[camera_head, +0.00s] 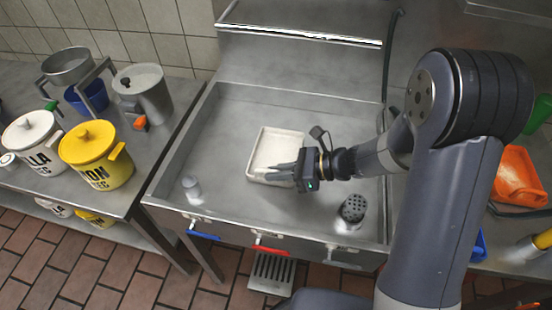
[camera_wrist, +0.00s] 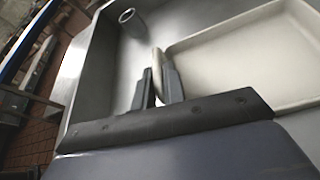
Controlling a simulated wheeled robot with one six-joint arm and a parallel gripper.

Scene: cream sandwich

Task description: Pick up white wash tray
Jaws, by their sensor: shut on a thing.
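The white wash tray (camera_head: 276,148) is a shallow, cream-white rectangular tray in the middle of the steel sink basin. My gripper (camera_head: 284,173) reaches in from the right and is at the tray's near edge. In the wrist view the tray (camera_wrist: 245,55) fills the upper right. There the two dark fingers of my gripper (camera_wrist: 160,84) are shut on a pale rounded part of the tray's edge. The tray looks nearly level; I cannot tell whether it is clear of the basin floor. My gripper hides part of its near right corner.
The steel basin (camera_head: 218,135) has raised walls around the tray. A small metal cylinder (camera_head: 192,189) stands front left and a perforated metal shaker (camera_head: 353,208) front right. A yellow bucket (camera_head: 95,154), a white bucket (camera_head: 31,137) and a metal pitcher (camera_head: 143,92) stand on the left table.

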